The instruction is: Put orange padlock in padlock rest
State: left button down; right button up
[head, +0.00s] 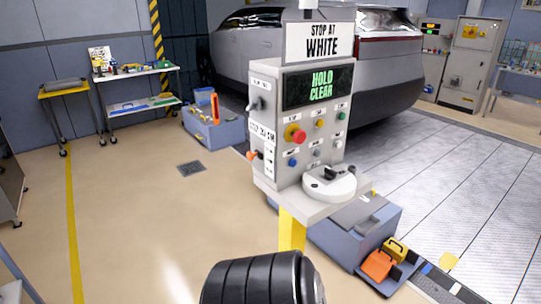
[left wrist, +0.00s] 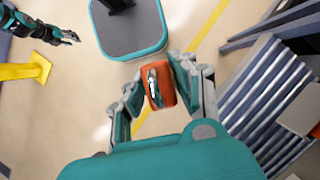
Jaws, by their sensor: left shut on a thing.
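The orange padlock (left wrist: 166,86) is between the two fingers of my left gripper (left wrist: 152,92) in the left wrist view. The fingers are shut on its sides, and its metal part faces the camera. The padlock is held above the floor. My left gripper does not show in the head view. A dark gripper, apparently my right one (left wrist: 70,38), shows small at the upper left of the left wrist view; its finger opening is unclear. I cannot surely pick out the padlock rest in either view.
A grey control console (head: 268,190) stands ahead. At its lower right, a blue tray (head: 408,270) holds an orange piece (head: 379,265) and a yellow piece (head: 396,248). A grey ribbed rack (left wrist: 262,100) lies right in the left wrist view.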

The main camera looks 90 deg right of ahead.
aim_at(351, 174)
jog(key=z, duration=0.5)
jog(key=k+l+z, duration=0.1)
jog(key=z, duration=0.4)
jog(key=l+z, duration=0.2)
jog(key=z, duration=0.25)
jog(key=l+z, duration=0.1)
jog(key=z, duration=0.4)
jog(key=l, duration=0.95)
jog(key=i+l, duration=0.1)
jog(key=l, duration=0.85)
jog(key=l+z, duration=0.1)
jog(key=l, duration=0.85)
jog(key=i, duration=0.05)
